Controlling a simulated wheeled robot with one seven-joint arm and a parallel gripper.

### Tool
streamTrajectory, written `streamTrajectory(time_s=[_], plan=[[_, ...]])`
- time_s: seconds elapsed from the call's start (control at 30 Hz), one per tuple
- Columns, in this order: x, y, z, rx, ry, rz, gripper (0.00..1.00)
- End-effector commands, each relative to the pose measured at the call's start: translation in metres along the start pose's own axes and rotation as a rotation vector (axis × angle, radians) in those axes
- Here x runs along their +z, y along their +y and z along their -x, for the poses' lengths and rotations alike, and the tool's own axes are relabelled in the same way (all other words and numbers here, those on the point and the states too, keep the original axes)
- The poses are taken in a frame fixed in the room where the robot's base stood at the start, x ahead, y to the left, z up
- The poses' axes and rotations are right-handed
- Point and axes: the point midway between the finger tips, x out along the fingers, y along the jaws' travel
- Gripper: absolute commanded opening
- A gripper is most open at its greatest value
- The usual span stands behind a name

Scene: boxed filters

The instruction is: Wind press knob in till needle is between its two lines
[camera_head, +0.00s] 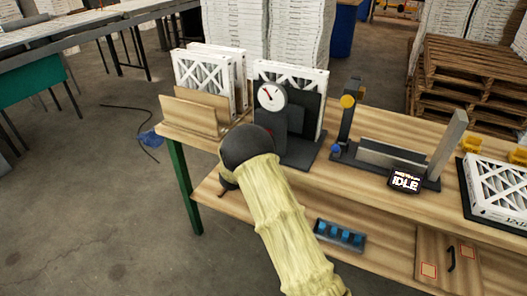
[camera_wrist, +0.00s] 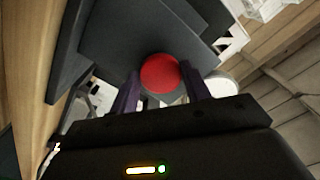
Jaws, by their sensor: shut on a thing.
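The press (camera_head: 296,150) is a dark grey upright unit on the wooden bench, with a white round gauge (camera_head: 271,96) on top. The gauge's red needle points to the upper left; its two lines are too small to make out. The red press knob (camera_wrist: 161,73) sits between the dark fingers of my gripper (camera_wrist: 163,84) in the wrist view, and the gripper is shut on it. In the head view my dark wrist and yellow-sleeved arm cover the knob and the fingers. The gauge face cannot be read in the wrist view.
White-framed filters (camera_head: 205,78) stand in a wooden rack (camera_head: 192,112) left of the press. Right of it are a dark fixture with a yellow knob (camera_head: 348,101), a display reading IDLE (camera_head: 405,182) and a flat filter (camera_head: 500,185). A blue-filled tray (camera_head: 339,236) lies on the lower shelf.

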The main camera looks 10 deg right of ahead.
Motion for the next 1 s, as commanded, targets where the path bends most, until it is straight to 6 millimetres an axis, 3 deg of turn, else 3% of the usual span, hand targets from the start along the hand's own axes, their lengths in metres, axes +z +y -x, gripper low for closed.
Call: streamTrajectory(time_s=[0.4, 0.93, 0.97, 1.0], plan=[[0.0025, 0.0025, 0.0, 0.003, -0.001, -0.205, 0.24], [0.0007, 0.0008, 0.0002, 0.004, -0.002, -0.231, 0.24], [0.0007, 0.0009, 0.0002, 0.004, -0.002, -0.231, 0.51], [0.0007, 0.0009, 0.0002, 0.004, -0.002, -0.231, 0.59]])
